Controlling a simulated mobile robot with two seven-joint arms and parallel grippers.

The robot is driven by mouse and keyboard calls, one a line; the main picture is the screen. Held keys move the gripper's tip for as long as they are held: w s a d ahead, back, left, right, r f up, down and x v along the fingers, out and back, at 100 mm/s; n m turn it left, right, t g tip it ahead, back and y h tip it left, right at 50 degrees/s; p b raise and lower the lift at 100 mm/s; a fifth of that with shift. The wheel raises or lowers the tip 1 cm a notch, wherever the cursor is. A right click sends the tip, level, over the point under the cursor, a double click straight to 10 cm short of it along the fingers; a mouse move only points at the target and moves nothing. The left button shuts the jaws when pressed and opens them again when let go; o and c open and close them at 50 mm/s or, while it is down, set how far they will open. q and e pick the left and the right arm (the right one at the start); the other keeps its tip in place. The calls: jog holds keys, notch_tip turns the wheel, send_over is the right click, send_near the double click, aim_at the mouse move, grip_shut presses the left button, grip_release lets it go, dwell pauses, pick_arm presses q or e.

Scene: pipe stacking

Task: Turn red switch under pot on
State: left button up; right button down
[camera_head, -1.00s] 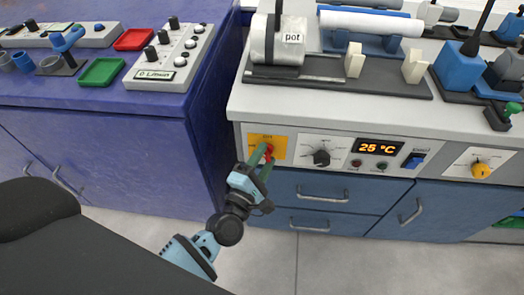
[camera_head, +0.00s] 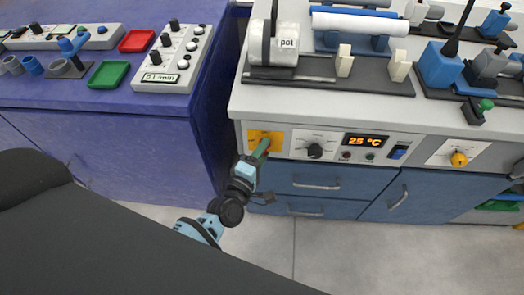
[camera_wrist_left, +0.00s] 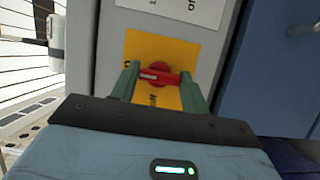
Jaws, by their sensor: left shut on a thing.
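The red switch (camera_wrist_left: 159,74) sits on a yellow plate (camera_wrist_left: 150,44) on the front panel of the white bench, below the pot (camera_head: 285,45). In the left wrist view its red bar lies between my two green fingers. My left gripper (camera_head: 262,147) is at the plate, shut on the switch, and its fingers hide most of the switch in the head view. The yellow plate also shows in the head view (camera_head: 276,146). My right gripper is not in view.
Blue drawers (camera_head: 315,185) lie below. A purple bench (camera_head: 100,150) stands at left.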

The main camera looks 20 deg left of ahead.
pick_arm(q)
jog(key=o, duration=1)
jog(key=shift+s, duration=0.1)
jog(key=s, duration=0.5)
jog(key=s+a, duration=0.1)
jog(key=s, duration=0.1)
jog(key=shift+s, duration=0.35)
